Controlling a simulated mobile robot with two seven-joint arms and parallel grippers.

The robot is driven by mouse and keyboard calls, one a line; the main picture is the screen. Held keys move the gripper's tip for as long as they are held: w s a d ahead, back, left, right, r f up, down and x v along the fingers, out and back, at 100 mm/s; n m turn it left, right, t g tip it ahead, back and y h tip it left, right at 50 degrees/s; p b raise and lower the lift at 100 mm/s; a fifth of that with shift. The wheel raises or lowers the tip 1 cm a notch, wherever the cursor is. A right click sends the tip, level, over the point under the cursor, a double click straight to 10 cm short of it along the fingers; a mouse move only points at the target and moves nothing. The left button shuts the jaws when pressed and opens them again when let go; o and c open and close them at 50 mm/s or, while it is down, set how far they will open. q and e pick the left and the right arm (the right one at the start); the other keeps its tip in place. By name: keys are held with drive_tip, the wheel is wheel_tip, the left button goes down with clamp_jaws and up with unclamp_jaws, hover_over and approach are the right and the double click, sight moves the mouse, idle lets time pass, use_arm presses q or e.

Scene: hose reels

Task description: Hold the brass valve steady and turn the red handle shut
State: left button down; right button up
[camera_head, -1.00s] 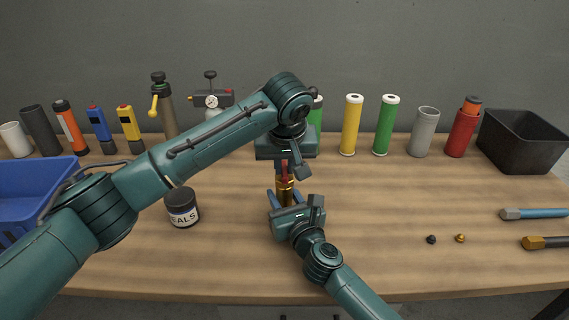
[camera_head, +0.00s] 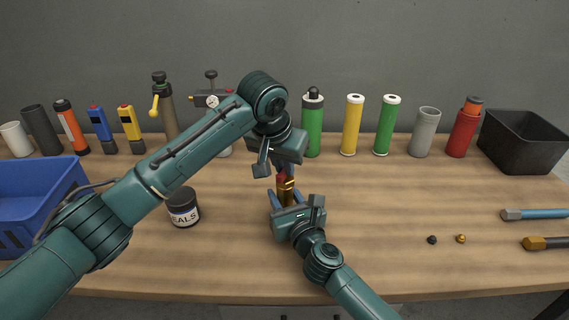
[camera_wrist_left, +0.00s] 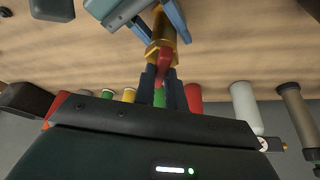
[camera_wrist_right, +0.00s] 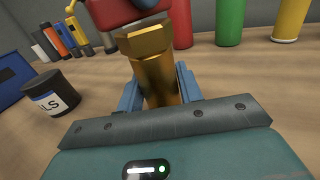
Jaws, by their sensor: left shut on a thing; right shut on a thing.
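The brass valve (camera_head: 290,190) stands upright over the middle of the table. It also shows in the right wrist view (camera_wrist_right: 155,72) and the left wrist view (camera_wrist_left: 168,28). The red handle (camera_head: 281,179) is at the valve's top; it also shows in the right wrist view (camera_wrist_right: 120,14). My left gripper (camera_wrist_left: 162,82) comes from above, shut on the red handle. My right gripper (camera_wrist_right: 160,92) comes from the front, its blue fingers on either side of the valve body and shut on it. In the head view, my left gripper partly covers the handle.
A dark jar (camera_head: 183,207) stands left of the valve, with a blue bin (camera_head: 30,185) at the far left. Several cylinders line the back, including a yellow one (camera_head: 351,125). A black bin (camera_head: 522,140) and two tools are at right. The right middle is mostly clear.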

use_arm(q)
drive_tip(key=m+h, duration=0.1)
drive_tip(key=m, duration=0.2)
drive_tip(key=m+g+h, duration=0.1)
drive_tip(key=m, duration=0.2)
drive_tip(key=shift+w+a+g, duration=0.1)
drive_tip(key=shift+g, duration=0.2)
drive_tip(key=m+g, duration=0.1)
drive_tip(key=m, duration=0.2)
drive_tip(key=m+g, duration=0.1)
drive_tip(key=m, duration=0.2)
drive_tip(key=shift+w+h, duration=0.15)
drive_tip(key=shift+h, duration=0.15)
drive_tip(key=shift+a, duration=0.1)
drive_tip(key=c, duration=1.4)
unclamp_jaws()
drive_tip(key=shift+c, duration=0.2)
drive_tip(key=v, duration=1.2)
drive_tip(key=shift+r, duration=0.1)
use_arm(e)
drive_tip(key=o, duration=1.3)
